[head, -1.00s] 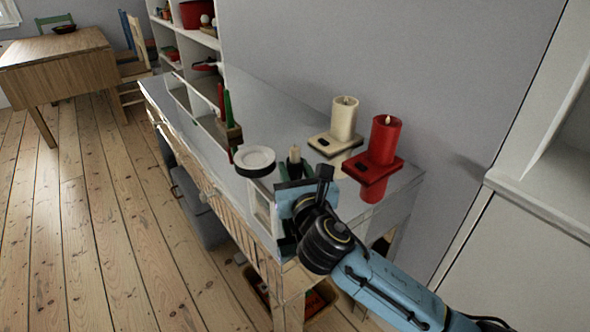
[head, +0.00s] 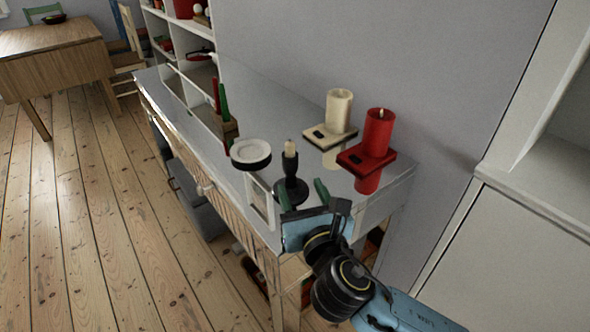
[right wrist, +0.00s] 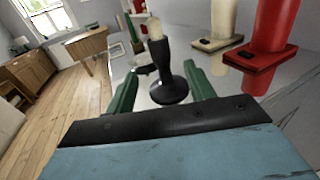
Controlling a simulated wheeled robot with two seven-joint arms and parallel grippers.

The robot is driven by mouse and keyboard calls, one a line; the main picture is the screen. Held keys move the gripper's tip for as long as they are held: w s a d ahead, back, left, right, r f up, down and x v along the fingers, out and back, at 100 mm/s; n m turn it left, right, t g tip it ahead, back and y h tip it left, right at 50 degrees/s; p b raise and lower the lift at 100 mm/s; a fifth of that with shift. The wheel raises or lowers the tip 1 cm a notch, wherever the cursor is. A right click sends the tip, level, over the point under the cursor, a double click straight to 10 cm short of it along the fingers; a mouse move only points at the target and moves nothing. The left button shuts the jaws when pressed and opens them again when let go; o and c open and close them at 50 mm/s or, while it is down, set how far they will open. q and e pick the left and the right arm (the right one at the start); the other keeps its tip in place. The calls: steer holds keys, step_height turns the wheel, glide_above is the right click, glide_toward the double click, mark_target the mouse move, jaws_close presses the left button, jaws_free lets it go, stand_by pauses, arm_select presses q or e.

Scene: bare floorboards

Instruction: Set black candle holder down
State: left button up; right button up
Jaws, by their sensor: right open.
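The black candle holder (head: 291,188) stands upright on the grey top of the cabinet (head: 235,113), near its front edge, with a short pale candle (head: 290,148) in it. My right gripper (head: 303,192) is just in front of it, towards me, with its green fingers apart. In the right wrist view, the holder (right wrist: 169,78) stands beyond and between the open fingers (right wrist: 160,88), with a gap on both sides. Its round base rests on the surface. My left gripper is not in view.
A cream candle (head: 338,112) and a red candle (head: 378,132) stand on square holders at the right. A white dish (head: 250,152) and a white frame (head: 260,200) are left of the black holder. Red and green candles (head: 224,103) stand farther back.

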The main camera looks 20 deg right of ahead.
steer(key=shift+s+a, duration=0.1)
steer(key=shift+s, duration=1.4)
